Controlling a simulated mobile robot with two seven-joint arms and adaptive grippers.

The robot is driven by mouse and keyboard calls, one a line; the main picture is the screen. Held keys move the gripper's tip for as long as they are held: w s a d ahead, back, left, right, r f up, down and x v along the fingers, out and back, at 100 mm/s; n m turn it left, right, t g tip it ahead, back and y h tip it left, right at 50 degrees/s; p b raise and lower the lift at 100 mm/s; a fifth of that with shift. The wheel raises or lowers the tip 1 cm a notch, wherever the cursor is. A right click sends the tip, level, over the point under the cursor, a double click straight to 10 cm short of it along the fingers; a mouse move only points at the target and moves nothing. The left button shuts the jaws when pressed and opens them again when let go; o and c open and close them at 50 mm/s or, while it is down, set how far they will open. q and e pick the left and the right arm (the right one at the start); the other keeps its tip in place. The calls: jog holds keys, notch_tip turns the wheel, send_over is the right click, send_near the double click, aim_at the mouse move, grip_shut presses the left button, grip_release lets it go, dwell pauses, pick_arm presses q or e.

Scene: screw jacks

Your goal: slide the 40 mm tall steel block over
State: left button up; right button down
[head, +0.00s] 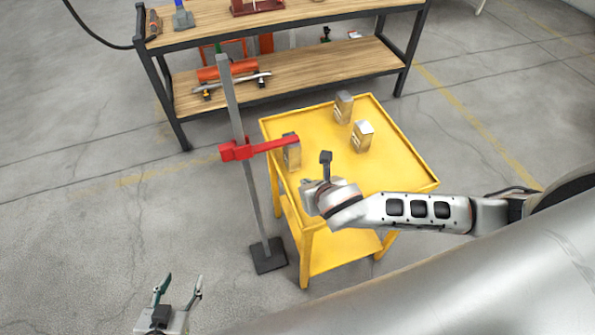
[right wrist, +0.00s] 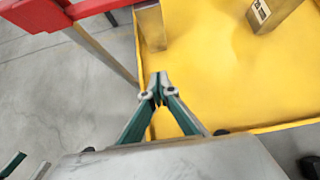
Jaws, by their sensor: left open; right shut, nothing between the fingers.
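Three steel blocks stand on the yellow cart (head: 390,167): one at the back (head: 343,107), one right of centre (head: 363,136), and one at the left edge (head: 292,155), partly covered by the tip of a red arm (head: 270,145). I cannot tell which is 40 mm tall. In the right wrist view a labelled block (right wrist: 272,12) is cut off at the top; its label is not readable. My right gripper (right wrist: 157,86) is shut and empty near the cart's rim, apart from the blocks. My left gripper (head: 178,284) is open and empty over the floor.
The red arm sits on a grey post (head: 255,200) with a dark base (head: 269,255), left of the cart. A wooden-shelved bench (head: 300,75) stands behind, with an orange cylinder (head: 222,71) on its lower shelf. The cart's right side is clear.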

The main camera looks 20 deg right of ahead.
aim_at(294, 169)
jog(key=b+x, duration=0.1)
jog(key=x, duration=0.4)
jog(key=shift+w+f, duration=0.15)
jog(key=shift+f, duration=0.1)
jog(key=shift+w+r, duration=0.15)
jog(key=shift+w, duration=1.75)
